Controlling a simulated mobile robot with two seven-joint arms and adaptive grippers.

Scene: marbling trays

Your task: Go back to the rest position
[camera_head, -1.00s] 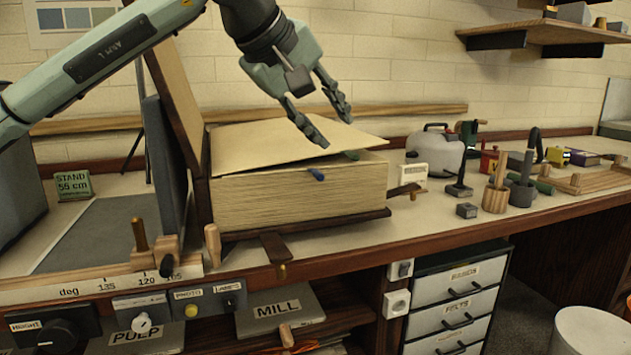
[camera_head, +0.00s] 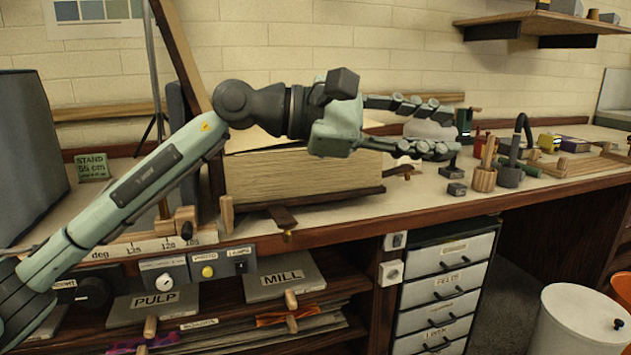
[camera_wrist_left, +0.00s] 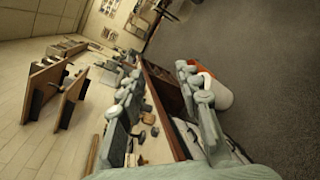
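My left gripper (camera_head: 444,128) reaches from the left across the front of the large paper block (camera_head: 305,178) on the bench. Its fingers are spread apart, one above the other, pointing right with nothing between them. In the left wrist view the gripper (camera_wrist_left: 158,72) also shows open and empty, with the bench edge and floor beyond. The gripper and wrist hide part of the block's top and the white jug (camera_head: 428,130) behind. My right gripper is not in view.
The bench (camera_head: 345,219) holds several small tools, including a wooden pot (camera_head: 484,178), at right. Below are a white drawer unit (camera_head: 447,290) and a shelf with PULP and MILL boards. A white bin (camera_head: 572,325) stands at lower right.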

